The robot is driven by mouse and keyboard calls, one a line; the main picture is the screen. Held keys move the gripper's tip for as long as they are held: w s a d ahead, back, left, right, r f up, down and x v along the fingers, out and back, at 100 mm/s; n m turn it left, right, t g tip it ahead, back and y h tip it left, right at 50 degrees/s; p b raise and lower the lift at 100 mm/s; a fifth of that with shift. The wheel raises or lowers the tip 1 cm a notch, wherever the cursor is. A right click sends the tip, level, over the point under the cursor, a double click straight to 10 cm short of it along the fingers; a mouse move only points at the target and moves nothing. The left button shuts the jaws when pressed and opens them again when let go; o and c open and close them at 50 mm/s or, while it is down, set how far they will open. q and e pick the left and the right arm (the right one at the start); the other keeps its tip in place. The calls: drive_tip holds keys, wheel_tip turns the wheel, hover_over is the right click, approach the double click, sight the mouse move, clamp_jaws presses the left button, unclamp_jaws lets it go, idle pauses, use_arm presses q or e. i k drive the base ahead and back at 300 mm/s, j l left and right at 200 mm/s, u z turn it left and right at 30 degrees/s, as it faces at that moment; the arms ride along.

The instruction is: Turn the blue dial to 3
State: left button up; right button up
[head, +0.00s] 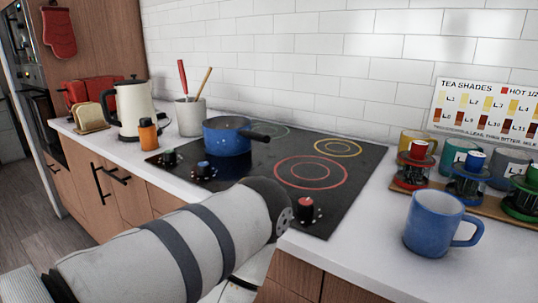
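On the front edge of the black cooktop (250,190), a small dark dial with a blue top (203,167) stands below the blue pot (226,138). Pale marks ring it, but its setting is too small to read. To its left is a green-topped dial (169,155); a red-topped one (305,206) is at the front right. A round device with a blue top (475,158) also stands on the wooden board at right. My pale, banded arm comes in from the lower left and crosses in front of the cooktop. Neither gripper can be seen.
A large blue mug (435,224) stands on the white counter at right. Behind it, the board (395,187) holds several mugs and devices. At left stand a kettle (133,108), an orange bottle (148,133) and a utensil crock (190,116). The cooktop's right half is clear.

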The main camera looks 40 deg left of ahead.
sight(203, 167)
drive_tip(key=u, duration=1.65)
drive_tip(key=k+j+z, duration=0.1)
drive_tip(key=j+z, duration=0.2)
drive_tip(key=k+j+z, duration=0.1)
drive_tip(key=j+z, duration=0.2)
drive_tip(key=k+j+z, duration=0.25)
drive_tip(key=i+j, duration=0.1)
